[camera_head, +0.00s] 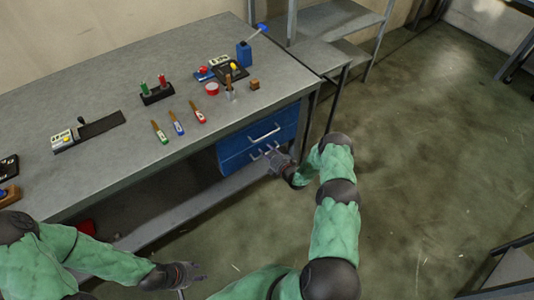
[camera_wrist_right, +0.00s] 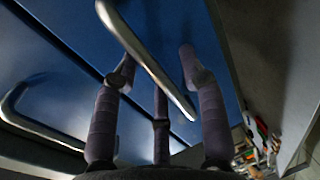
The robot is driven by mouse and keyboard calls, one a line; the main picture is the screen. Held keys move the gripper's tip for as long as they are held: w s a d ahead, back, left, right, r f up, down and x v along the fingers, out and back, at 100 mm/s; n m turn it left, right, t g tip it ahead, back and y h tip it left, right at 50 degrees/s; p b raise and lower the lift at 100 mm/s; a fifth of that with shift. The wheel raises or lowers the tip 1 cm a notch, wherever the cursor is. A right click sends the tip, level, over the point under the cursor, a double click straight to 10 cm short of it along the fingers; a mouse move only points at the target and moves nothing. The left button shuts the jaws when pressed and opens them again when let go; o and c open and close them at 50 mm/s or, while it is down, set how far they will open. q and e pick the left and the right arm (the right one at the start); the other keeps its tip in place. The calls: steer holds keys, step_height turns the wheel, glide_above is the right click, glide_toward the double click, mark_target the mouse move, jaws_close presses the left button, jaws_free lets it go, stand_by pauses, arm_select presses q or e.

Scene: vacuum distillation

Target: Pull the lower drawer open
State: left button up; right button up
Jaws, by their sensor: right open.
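The blue drawer unit sits under the workbench's right end, and both fronts look flush. The upper drawer (camera_head: 268,131) has a pale bar handle. The lower drawer (camera_head: 235,163) is just beneath it, partly hidden by my right gripper. My right gripper (camera_head: 272,154) is at the lower drawer's front. In the right wrist view my right gripper (camera_wrist_right: 157,60) is open, its fingers on both sides of a metal handle bar (camera_wrist_right: 143,55); contact is unclear. Another handle (camera_wrist_right: 40,118) shows at left there. My left gripper (camera_head: 192,273) is low at the bottom, apart from the drawers, fingers spread and empty.
A metal shelf (camera_head: 335,20) stands at the back. The floor (camera_head: 420,150) to the right is clear.

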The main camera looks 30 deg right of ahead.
jaws_close()
steer(key=f+p+v, duration=0.2)
steer(key=v, duration=1)
steer(key=s+f+p+v, duration=0.1)
steer(key=f+p+v, duration=0.1)
steer(key=v, duration=1.1)
steer(key=shift+f, duration=0.55)
steer(key=shift+s+d, duration=0.1)
jaws_free()
